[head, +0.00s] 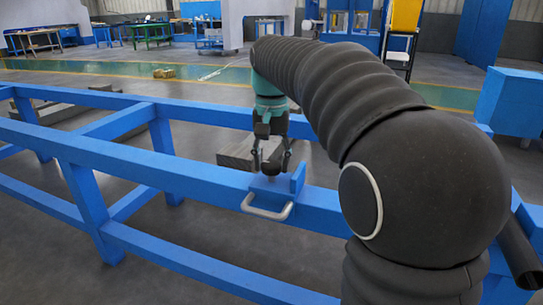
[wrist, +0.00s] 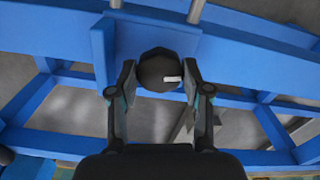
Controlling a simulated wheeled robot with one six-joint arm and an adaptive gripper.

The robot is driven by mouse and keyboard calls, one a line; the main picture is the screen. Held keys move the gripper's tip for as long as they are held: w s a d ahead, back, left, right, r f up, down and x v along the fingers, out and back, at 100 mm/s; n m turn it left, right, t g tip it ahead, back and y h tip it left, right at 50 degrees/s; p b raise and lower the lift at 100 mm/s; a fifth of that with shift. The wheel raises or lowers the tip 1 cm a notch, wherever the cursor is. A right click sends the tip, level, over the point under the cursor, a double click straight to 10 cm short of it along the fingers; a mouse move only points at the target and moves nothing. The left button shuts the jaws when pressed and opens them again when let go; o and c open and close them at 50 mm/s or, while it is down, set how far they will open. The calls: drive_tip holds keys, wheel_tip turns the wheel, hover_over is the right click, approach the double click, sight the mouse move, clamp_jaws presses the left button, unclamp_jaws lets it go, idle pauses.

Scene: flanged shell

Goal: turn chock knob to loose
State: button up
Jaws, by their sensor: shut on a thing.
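The chock is a small blue block (head: 298,178) on the blue rail, with a pale curved handle (head: 267,207) on its near side. Its round dark knob (wrist: 158,68) shows in the wrist view, with a short pale mark on its right part. My gripper (head: 270,165) points down over the chock, and its fingers stand on both sides of the knob. In the wrist view my gripper (wrist: 160,80) is shut on the knob.
The blue frame's long rail (head: 170,165) runs across the view, with cross bars and legs at left. Grey metal pieces (head: 236,152) lie behind the rail. A blue box (head: 508,102) stands at right. The floor behind is mostly open.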

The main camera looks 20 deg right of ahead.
drive_tip(key=n+p, duration=0.2)
drive_tip(key=n, duration=0.1)
drive_tip(key=shift+r+n+p, duration=0.2)
drive_tip(key=shift+n+p, duration=0.1)
drive_tip(key=shift+p, duration=0.1)
drive_tip(key=n+p, duration=0.2)
drive_tip(key=n, duration=0.1)
drive_tip(key=shift+n, duration=0.3)
drive_tip(key=n+p, duration=0.2)
drive_tip(key=n, duration=0.1)
drive_tip(key=shift+f+n+p, duration=0.1)
drive_tip(key=shift+n+p, duration=0.2)
drive_tip(key=n+p, duration=0.1)
drive_tip(key=n, duration=0.2)
drive_tip(key=shift+n+p, duration=0.3)
drive_tip(key=shift+p, duration=0.1)
drive_tip(key=n+p, duration=0.1)
drive_tip(key=n, duration=0.2)
drive_tip(key=shift+n, duration=0.3)
drive_tip(key=n+p, duration=0.1)
drive_tip(key=n, duration=0.2)
drive_tip(key=shift+n+p, duration=0.3)
drive_tip(key=shift+n, duration=0.1)
drive_tip(key=n, duration=0.6)
drive_tip(key=shift+f, duration=0.15)
drive_tip(key=shift+n, duration=0.4)
